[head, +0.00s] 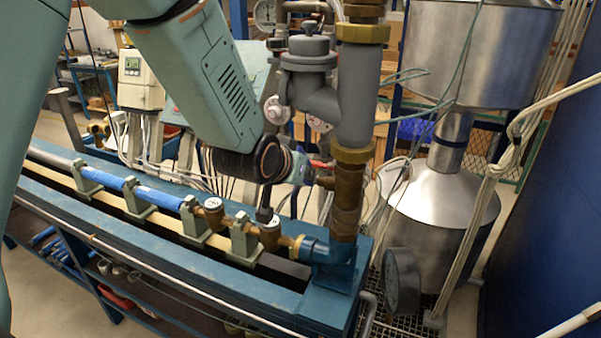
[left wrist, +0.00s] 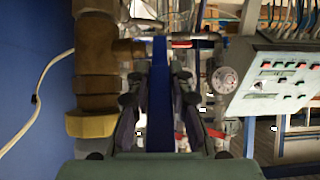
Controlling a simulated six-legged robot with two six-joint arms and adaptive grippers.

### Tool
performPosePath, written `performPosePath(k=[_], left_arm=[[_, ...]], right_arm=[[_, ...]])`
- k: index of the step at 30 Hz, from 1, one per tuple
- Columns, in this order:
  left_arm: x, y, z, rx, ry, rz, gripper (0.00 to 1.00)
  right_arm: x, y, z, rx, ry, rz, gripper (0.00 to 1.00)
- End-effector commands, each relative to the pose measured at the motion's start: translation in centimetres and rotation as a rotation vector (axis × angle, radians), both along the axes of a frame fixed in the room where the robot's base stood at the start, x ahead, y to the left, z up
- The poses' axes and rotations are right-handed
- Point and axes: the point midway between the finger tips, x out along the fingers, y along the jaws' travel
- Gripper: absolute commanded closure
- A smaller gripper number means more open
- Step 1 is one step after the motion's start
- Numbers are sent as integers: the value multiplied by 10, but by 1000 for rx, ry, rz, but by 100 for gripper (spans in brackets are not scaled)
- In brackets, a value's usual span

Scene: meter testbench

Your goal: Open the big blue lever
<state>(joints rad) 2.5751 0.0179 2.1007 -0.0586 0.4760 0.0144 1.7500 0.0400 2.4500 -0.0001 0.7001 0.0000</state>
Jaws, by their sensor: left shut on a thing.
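The big blue lever (left wrist: 160,92) shows in the left wrist view as a long flat blue bar running up the middle, beside the brass pipe (left wrist: 97,75). My left gripper (left wrist: 158,85) has its two dark fingers on either side of the bar and is shut on it. In the head view my left gripper (head: 300,168) is partly hidden behind its own wrist, close to the brass fittings of the vertical pipe (head: 348,200). I cannot make out the lever there. My right gripper is in neither view.
A grey valve body (head: 310,75) sits above the gripper. A small red handle (head: 321,164) is close by. Blue bench rails (head: 150,262) with brass fittings run below. Steel tanks (head: 440,220) stand at the right. A control panel (left wrist: 275,80) is in the left wrist view.

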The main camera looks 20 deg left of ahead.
Motion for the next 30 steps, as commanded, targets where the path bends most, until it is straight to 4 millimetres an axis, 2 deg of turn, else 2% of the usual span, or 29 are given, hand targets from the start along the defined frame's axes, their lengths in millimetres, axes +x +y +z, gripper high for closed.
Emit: performPosePath(k=[5,6,13,23,30], left_arm=[[-1,0,-1,0,3,0,100],[-1,0,-1,1,3,-1,77],[0,0,-1,0,1,0,58],[-1,0,1,0,-1,0,57],[-24,1,18,-1,-3,1,57]], right_arm=[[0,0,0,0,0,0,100],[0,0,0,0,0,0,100],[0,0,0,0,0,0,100],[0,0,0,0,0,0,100],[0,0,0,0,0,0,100]])
